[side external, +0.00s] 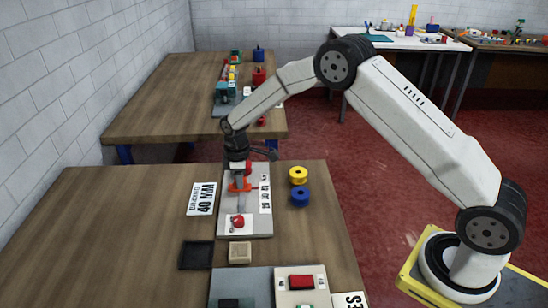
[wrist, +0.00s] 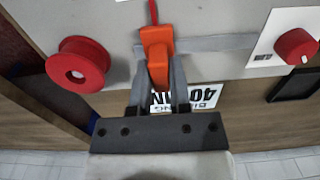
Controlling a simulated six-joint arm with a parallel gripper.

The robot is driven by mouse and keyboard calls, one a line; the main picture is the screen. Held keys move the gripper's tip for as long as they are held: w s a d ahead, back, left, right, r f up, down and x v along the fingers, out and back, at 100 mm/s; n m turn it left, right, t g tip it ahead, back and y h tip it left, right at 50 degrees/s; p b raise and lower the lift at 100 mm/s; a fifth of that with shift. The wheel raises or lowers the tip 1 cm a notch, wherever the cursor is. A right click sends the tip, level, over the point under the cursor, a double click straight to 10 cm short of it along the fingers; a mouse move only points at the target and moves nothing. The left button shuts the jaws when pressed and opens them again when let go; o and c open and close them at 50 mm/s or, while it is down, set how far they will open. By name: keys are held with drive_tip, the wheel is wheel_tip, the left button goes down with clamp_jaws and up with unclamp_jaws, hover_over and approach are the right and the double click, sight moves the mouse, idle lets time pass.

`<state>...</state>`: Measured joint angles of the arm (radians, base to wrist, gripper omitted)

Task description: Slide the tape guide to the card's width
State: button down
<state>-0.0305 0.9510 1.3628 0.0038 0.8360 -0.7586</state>
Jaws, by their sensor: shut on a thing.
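The orange tape guide (side external: 240,186) sits on the light grey plate (side external: 232,205); it also shows in the wrist view (wrist: 156,50). My gripper (wrist: 160,80) is shut on it, with a finger on each side of the orange body. In the side view my gripper (side external: 238,172) comes down over the guide from above. A white card (side external: 201,198) reading 40 MM lies on the table left of the plate. The wrist view shows the card (wrist: 205,96) partly hidden by my gripper. A white scale strip (side external: 264,193) runs along the plate, its marks too small to read.
A red knob (side external: 238,221) stands at the plate's near end. A red spool (wrist: 78,64) is on the other side of the guide. Yellow (side external: 298,175) and blue (side external: 300,197) spools stand to the right. A black tray (side external: 196,255) and beige block (side external: 240,252) lie nearer. The table's left is clear.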

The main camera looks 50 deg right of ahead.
drive_tip(key=c, duration=0.7)
unclamp_jaws()
drive_tip(key=shift+w+d, duration=0.25)
drive_tip(key=shift+w, duration=0.05)
drive_tip(key=shift+c, duration=0.2)
drive_tip(key=shift+o, duration=0.9)
drive_tip(key=shift+s+a, duration=0.1)
drive_tip(key=shift+r, duration=0.1)
drive_tip(key=shift+r, duration=3.85)
